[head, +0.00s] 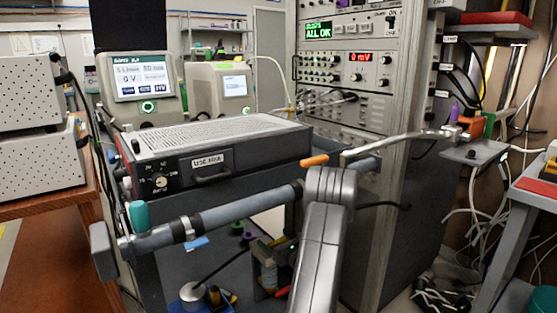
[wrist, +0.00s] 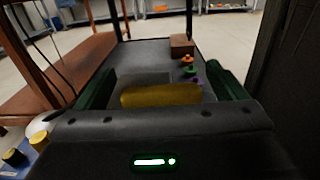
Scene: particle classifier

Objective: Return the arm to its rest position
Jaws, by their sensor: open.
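My gripper (wrist: 160,76) shows in the wrist view as two dark green fingers, spread wide apart at left and right. A yellow cylinder (wrist: 160,95) lies crosswise between the fingers, with gaps at the sides; I cannot tell whether it touches the gripper. In the head view my grey arm (head: 318,245) rises from the bottom and bends at mid-picture, in front of a horizontal grey bar. The gripper itself is low behind the arm there and mostly hidden.
A black-fronted instrument box (head: 215,165) stands behind the bar, beside a tall rack (head: 365,60). A brown block (wrist: 182,45), an orange piece (wrist: 188,60) and a purple piece (wrist: 197,80) sit on the dark surface below. Cables hang at right. A wooden bench (head: 50,230) stands at left.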

